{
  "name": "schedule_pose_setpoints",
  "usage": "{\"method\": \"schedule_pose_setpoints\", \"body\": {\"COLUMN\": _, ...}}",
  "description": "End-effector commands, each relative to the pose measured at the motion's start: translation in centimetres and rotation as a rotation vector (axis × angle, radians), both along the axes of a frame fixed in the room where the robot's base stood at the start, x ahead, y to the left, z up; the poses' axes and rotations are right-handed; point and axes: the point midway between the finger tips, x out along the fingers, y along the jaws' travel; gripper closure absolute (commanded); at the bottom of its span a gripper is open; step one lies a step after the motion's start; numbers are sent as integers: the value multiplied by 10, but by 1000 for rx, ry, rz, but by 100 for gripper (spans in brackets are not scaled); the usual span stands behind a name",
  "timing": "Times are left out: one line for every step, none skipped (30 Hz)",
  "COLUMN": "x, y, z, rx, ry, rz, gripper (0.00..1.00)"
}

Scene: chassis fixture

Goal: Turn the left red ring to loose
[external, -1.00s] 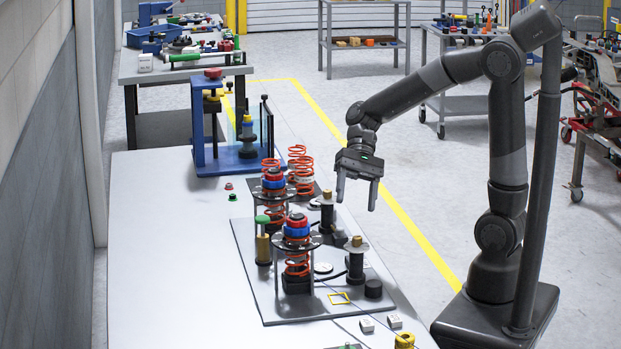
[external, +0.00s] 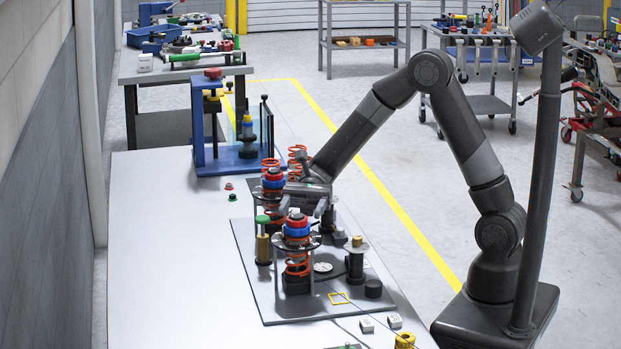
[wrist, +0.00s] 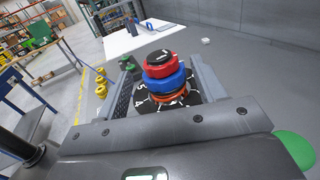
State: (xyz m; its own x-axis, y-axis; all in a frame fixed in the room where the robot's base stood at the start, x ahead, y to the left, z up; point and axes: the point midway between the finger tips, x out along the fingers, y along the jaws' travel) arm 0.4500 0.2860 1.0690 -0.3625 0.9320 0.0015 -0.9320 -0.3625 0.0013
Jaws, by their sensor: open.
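Two spring units stand on the grey plate (external: 300,312), each topped by a red ring over a blue ring. The nearer unit's red ring (external: 297,222) sits above its blue ring (external: 297,232), orange spring and round black disc. The farther red ring (external: 274,172) is at the back. My gripper (external: 301,209) is low at the nearer unit, tilted, its fingers open. In the wrist view a red ring (wrist: 166,71) with a black cap and the blue ring (wrist: 167,82) show between the spread fingers. I cannot tell whether either finger touches them.
A green knob (external: 262,219) stands on a post left of the nearer unit, close to my gripper; a green knob (wrist: 294,149) also shows at the wrist view's lower right. Black posts stand right of the units. The white table (external: 170,270) is largely clear on the left.

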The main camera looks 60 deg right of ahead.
Motion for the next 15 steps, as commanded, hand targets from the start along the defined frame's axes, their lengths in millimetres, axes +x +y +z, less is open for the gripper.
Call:
{"method": "schedule_pose_setpoints", "body": {"x": -5, "y": 10, "z": 0, "rx": 1, "ry": 0, "rz": 4, "gripper": 37}}
{"method": "schedule_pose_setpoints", "body": {"x": -7, "y": 15, "z": 0, "rx": 0, "ry": 0, "rz": 4, "gripper": 37}}
{"method": "schedule_pose_setpoints", "body": {"x": -10, "y": 23, "z": 0, "rx": -1, "ry": -1, "rz": 4, "gripper": 37}}
{"method": "schedule_pose_setpoints", "body": {"x": -11, "y": 28, "z": 0, "rx": 0, "ry": -1, "rz": 3, "gripper": 37}}
{"method": "schedule_pose_setpoints", "body": {"x": -13, "y": 33, "z": 0, "rx": 0, "ry": -1, "rz": 3, "gripper": 37}}
{"method": "schedule_pose_setpoints", "body": {"x": -16, "y": 39, "z": 0, "rx": -1, "ry": -1, "rz": 4, "gripper": 37}}
{"method": "schedule_pose_setpoints", "body": {"x": -17, "y": 43, "z": 0, "rx": -1, "ry": -1, "rz": 3, "gripper": 37}}
{"method": "schedule_pose_setpoints", "body": {"x": -19, "y": 46, "z": 0, "rx": -1, "ry": -1, "rz": 2, "gripper": 37}}
{"method": "schedule_pose_setpoints", "body": {"x": -21, "y": 51, "z": 0, "rx": -1, "ry": -1, "rz": 3, "gripper": 37}}
{"method": "schedule_pose_setpoints", "body": {"x": -22, "y": 54, "z": 0, "rx": -1, "ry": -1, "rz": 3, "gripper": 37}}
{"method": "schedule_pose_setpoints", "body": {"x": -23, "y": 56, "z": 0, "rx": -1, "ry": -1, "rz": 2, "gripper": 37}}
{"method": "schedule_pose_setpoints", "body": {"x": -23, "y": 59, "z": 0, "rx": -1, "ry": -1, "rz": 1, "gripper": 37}}
{"method": "schedule_pose_setpoints", "body": {"x": -24, "y": 60, "z": 0, "rx": -1, "ry": -1, "rz": 0, "gripper": 37}}
{"method": "schedule_pose_setpoints", "body": {"x": -24, "y": 61, "z": 0, "rx": -1, "ry": -1, "rz": 0, "gripper": 37}}
{"method": "schedule_pose_setpoints", "body": {"x": -24, "y": 62, "z": 0, "rx": -1, "ry": -1, "rz": 0, "gripper": 37}}
